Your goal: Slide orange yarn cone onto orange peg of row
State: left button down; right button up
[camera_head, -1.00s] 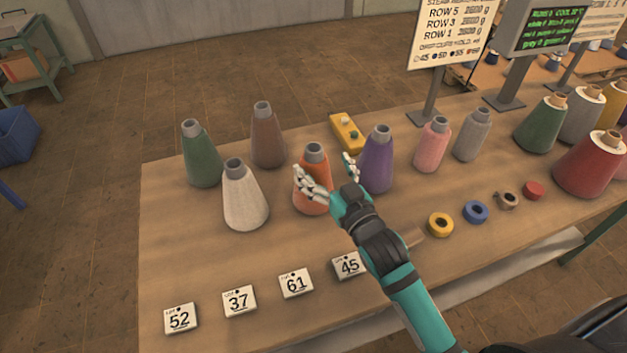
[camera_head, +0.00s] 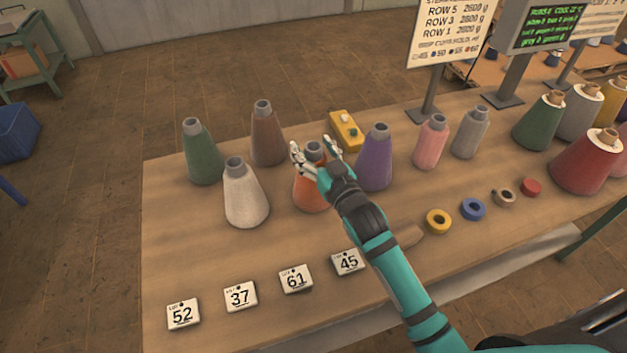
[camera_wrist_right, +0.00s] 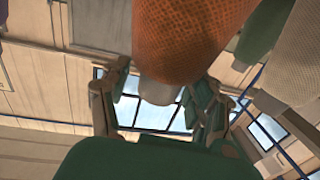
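The orange yarn cone (camera_head: 309,190) stands upright on the table among other cones, its grey tip pointing up. My right gripper (camera_head: 316,146) is at the cone's top, with one finger on each side of the tip. In the right wrist view the orange cone (camera_wrist_right: 190,35) fills the upper middle, and its grey tip lies between the spread fingers of my right gripper (camera_wrist_right: 155,100) with gaps beside it. The gripper looks open. My left gripper is not in view. I cannot make out an orange peg or a peg row.
A purple cone (camera_head: 376,160) stands close to the right, a white cone (camera_head: 243,198) to the left, and a brown cone (camera_head: 267,140) behind left. A yellow control box (camera_head: 346,131) lies behind. Number cards (camera_head: 240,296) and tape rings (camera_head: 438,221) lie in front.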

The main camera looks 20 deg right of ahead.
grip_shut()
jog(key=shift+r, duration=0.1)
dwell(0.4)
